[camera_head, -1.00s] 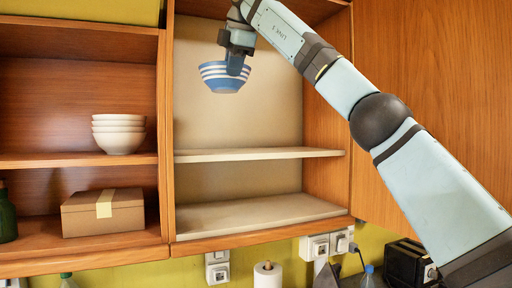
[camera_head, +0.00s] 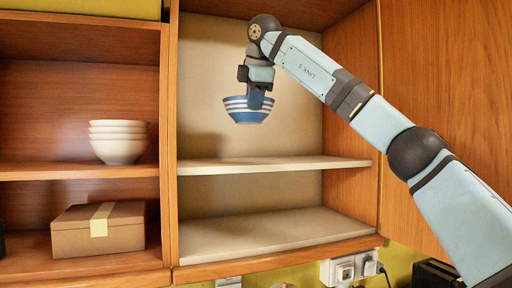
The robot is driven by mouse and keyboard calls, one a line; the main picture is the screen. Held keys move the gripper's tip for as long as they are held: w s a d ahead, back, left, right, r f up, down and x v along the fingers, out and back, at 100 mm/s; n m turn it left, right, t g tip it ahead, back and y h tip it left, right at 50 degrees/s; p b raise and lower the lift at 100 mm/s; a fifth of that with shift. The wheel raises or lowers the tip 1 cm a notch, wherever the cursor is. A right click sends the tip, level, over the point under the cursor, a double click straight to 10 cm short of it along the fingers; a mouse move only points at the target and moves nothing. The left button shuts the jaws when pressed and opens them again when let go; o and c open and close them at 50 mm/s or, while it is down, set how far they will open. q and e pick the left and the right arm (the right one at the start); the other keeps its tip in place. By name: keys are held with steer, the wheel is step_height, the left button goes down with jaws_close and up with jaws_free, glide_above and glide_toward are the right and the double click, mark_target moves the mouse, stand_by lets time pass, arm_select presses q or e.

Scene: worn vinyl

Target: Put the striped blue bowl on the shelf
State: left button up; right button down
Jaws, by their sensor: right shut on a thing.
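The blue bowl with white stripes (camera_head: 247,111) hangs upright in my right gripper (camera_head: 259,97), which is shut on its rim at the right side. The bowl is in front of the cabinet's middle section, above the cream shelf board (camera_head: 270,164) and apart from it. That board is empty. My right arm reaches in from the right. My left gripper does not show.
A stack of white bowls (camera_head: 118,143) stands on the left section's shelf. A cardboard box (camera_head: 98,229) sits below it. A wooden upright divides the two sections. The lower cream board (camera_head: 270,233) is bare. An open cabinet door (camera_head: 440,80) is at the right.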

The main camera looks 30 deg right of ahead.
step_height(320, 180, down, 7)
steer(key=shift+p, duration=0.35)
step_height(320, 180, down, 4)
steer(key=shift+w+r+p, duration=0.1)
steer(key=shift+r+p, duration=0.05)
steer(key=shift+p, duration=0.15)
steer(key=c, duration=1.3)
jaws_free()
steer(key=shift+o, duration=0.2)
steer(key=shift+r, duration=0.1)
steer(key=shift+s+r, duration=0.25)
steer(key=shift+r, duration=0.05)
steer(key=b+v, duration=0.3)
steer(key=v, duration=0.8)
